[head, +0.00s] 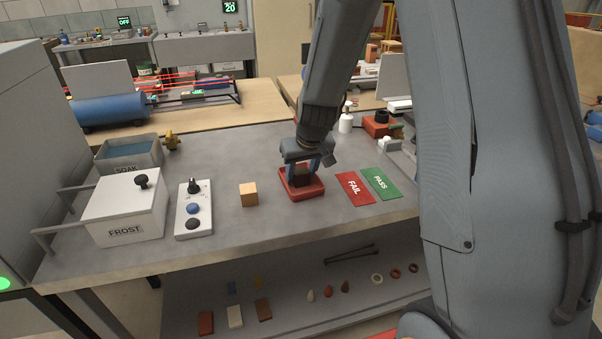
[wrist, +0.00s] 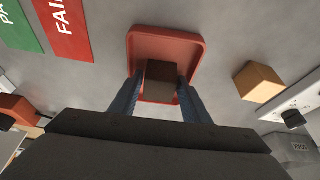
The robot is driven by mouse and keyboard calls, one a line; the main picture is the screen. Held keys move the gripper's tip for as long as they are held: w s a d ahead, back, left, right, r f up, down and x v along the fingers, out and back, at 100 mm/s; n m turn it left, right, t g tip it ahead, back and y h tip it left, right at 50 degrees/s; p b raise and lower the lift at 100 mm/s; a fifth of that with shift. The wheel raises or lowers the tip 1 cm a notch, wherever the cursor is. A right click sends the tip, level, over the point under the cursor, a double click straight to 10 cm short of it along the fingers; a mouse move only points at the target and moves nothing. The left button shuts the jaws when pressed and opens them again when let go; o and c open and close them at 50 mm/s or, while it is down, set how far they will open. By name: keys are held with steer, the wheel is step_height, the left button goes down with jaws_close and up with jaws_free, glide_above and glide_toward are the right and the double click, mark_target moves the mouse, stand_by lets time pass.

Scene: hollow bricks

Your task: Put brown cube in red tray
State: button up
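The brown cube (head: 302,179) is dark brown and sits between my gripper's two fingers, within the outline of the red tray. It also shows in the wrist view (wrist: 161,78). My gripper (head: 303,170) points down over the tray, with its fingers close against two opposite sides of the cube. The red tray (head: 308,195) is a shallow square with a raised rim, flat on the grey table; its rim surrounds the cube in the wrist view (wrist: 197,42). I cannot tell whether the cube's underside touches the tray floor.
A light orange-tan cube (head: 248,194) stands left of the tray. The red FAIL card (head: 354,189) and green PASS card (head: 380,183) lie to its right. A control panel (head: 194,209) and the white FROST box (head: 125,209) are further left. Table around the tray is clear.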

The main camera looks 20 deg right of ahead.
steer(key=shift+r, duration=0.25)
steer(key=b+v, duration=0.1)
steer(key=v, duration=1)
steer(key=s+f+g, duration=0.2)
steer(key=s+f, duration=0.1)
steer(key=s, duration=0.7)
steer(key=s+f+m+g, duration=0.1)
steer(key=s+f, duration=0.3)
steer(key=s, duration=0.6)
steer(key=shift+s+a+f+g, duration=0.2)
steer(key=shift+g, duration=0.2)
